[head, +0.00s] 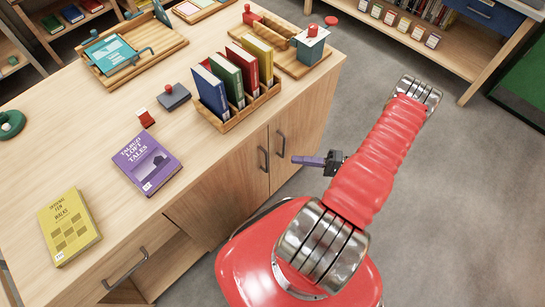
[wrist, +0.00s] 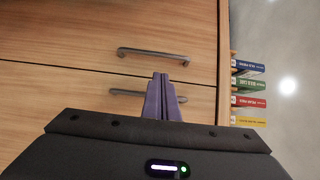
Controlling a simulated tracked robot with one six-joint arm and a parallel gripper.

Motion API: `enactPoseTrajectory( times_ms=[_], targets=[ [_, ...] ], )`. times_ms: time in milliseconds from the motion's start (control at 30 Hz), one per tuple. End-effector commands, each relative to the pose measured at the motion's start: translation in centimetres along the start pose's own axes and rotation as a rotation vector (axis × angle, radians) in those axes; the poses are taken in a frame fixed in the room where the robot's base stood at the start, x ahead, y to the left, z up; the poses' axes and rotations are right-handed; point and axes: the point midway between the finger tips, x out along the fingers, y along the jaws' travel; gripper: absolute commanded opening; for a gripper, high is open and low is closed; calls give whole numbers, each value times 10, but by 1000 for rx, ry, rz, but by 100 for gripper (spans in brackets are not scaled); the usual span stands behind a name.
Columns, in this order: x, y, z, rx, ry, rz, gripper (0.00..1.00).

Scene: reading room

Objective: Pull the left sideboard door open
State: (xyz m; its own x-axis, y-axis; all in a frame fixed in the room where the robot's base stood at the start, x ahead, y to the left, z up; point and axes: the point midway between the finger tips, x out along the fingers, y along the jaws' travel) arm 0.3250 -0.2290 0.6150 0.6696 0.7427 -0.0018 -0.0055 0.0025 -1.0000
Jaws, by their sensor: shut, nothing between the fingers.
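The wooden sideboard has two doors side by side, both flush and shut. The left door (head: 238,183) has a dark upright bar handle (head: 263,158). In the wrist view, which is turned sideways, the left door (wrist: 95,30) is the upper panel and its handle (wrist: 153,54) is fully clear. The right door's handle (head: 281,143) is the lower bar in the wrist view (wrist: 125,92), partly hidden behind my fingers. My gripper (head: 296,160) has purple fingers, shut and empty, pointing at the doors. Its fingertips (wrist: 161,76) appear between the two handles, apart from the left one.
On the sideboard top (head: 95,165) stand a rack of upright books (head: 225,121), a purple book (head: 147,163), a yellow book (head: 68,228) and trays. A drawer handle (head: 125,268) lies left of the doors. Grey floor (head: 430,200) is open to the right.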

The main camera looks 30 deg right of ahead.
Motion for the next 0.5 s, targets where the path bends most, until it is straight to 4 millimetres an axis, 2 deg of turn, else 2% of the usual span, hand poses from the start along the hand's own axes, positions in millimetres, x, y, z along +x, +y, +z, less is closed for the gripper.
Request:
enactPoseTrajectory(
  times_ms=[267, 500],
  targets=[
    [8, 0, 0, 1, -3, 0, 0],
    [37, -1, 1, 2, -4, -1, 0]
  ],
)
